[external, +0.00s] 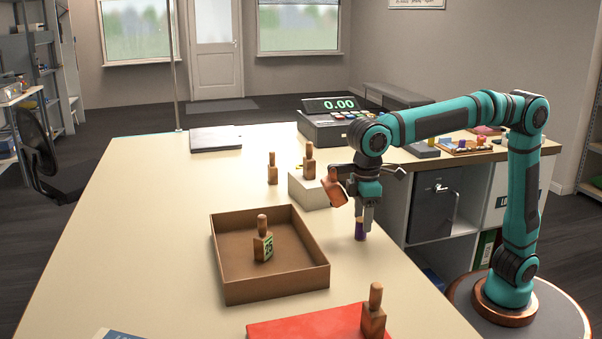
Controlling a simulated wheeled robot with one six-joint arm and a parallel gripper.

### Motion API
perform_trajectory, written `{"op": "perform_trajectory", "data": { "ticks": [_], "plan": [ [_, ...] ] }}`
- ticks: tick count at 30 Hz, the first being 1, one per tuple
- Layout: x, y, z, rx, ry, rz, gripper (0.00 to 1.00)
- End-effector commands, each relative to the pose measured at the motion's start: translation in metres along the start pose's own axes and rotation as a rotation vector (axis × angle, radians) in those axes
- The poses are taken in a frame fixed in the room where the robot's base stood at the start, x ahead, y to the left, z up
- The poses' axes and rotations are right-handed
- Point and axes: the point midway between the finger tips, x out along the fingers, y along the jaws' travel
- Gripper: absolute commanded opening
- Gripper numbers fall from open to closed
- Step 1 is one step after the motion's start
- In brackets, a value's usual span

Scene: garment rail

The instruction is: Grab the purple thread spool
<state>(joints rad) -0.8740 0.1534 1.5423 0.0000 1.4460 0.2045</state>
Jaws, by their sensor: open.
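The purple thread spool (360,231) stands near the right edge of the cream counter, to the right of the brown box. My gripper (367,216) points straight down right over it, and the fingers hide its upper part. The jaws are open. I cannot tell from this view whether the fingers straddle the spool or touch it.
An open brown box (291,290) holding a tagged wooden piece is left of my gripper. A white block (308,192) with wooden pieces on and beside it stands behind. A red flat item (300,326) lies in front. The cash register (338,128) is farther back.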

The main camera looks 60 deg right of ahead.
Motion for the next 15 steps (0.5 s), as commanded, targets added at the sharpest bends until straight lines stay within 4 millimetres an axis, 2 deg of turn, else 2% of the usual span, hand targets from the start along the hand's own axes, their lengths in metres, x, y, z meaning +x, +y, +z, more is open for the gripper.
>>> {"op": "perform_trajectory", "data": {
  "ticks": [7, 15],
  "plan": [
    [0.033, 0.001, -0.002, 0.0, -0.002, 0.0, 0.55],
    [0.036, 0.001, -0.002, 0.0, 0.001, 0.0, 0.53]
  ]
}}
